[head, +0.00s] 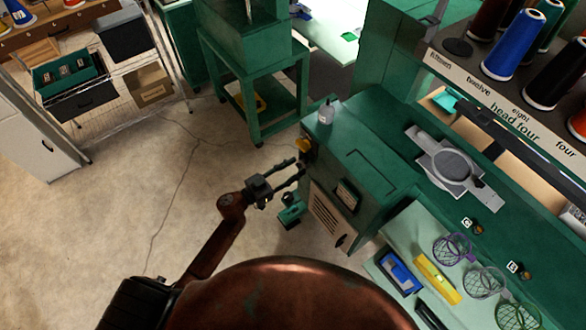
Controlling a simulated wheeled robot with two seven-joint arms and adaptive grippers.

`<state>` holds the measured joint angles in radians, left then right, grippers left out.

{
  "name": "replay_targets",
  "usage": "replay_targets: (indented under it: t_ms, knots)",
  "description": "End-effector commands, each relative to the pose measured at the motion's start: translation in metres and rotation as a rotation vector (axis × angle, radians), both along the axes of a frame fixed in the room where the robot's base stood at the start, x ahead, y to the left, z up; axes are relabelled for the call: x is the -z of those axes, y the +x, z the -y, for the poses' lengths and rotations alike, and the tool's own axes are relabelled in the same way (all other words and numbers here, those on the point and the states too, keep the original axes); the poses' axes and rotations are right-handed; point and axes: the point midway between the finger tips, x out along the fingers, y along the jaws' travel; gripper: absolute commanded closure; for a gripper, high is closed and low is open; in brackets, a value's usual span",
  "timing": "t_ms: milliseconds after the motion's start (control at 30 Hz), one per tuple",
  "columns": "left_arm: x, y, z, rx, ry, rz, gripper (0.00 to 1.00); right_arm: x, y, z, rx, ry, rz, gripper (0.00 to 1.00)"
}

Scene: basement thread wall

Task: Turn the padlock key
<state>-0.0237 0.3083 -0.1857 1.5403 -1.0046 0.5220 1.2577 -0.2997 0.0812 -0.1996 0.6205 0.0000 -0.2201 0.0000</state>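A small brass-yellow thing (304,145), which looks like the padlock, is at the left side of the green machine cabinet (375,155), near its top edge. It is too small to make out a key. My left gripper (298,167) reaches in from the lower left, with its two dark fingers apart and pointing at the cabinet side. Its fingertips are just below the brass thing in the picture. Nothing shows between them, and I cannot tell whether they touch the cabinet. My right gripper is not in view.
A pale bottle (326,113) stands on the cabinet's top. A green bench with a grey round fixture (452,166) and wire baskets (452,248) is to the right. Large thread spools (513,45) stand at upper right. The concrete floor (150,215) on the left is mostly clear.

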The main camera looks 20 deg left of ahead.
Motion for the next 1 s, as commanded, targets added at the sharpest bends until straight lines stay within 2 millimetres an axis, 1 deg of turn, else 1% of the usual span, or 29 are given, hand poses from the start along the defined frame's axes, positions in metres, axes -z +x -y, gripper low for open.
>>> replay_targets:
  t_ms: [67, 567, 1000]
  knots:
    - [0.0002, -0.0002, -0.0001, 0.000, 0.000, 0.000, 0.65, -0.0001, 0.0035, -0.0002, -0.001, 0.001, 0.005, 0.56]
    - [0.0003, -0.0003, -0.0005, -0.001, 0.000, 0.000, 1.00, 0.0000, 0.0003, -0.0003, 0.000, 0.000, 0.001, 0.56]
    - [0.0002, -0.0004, -0.0008, -0.001, 0.036, 0.027, 1.00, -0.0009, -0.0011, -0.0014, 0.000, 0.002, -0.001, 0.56]
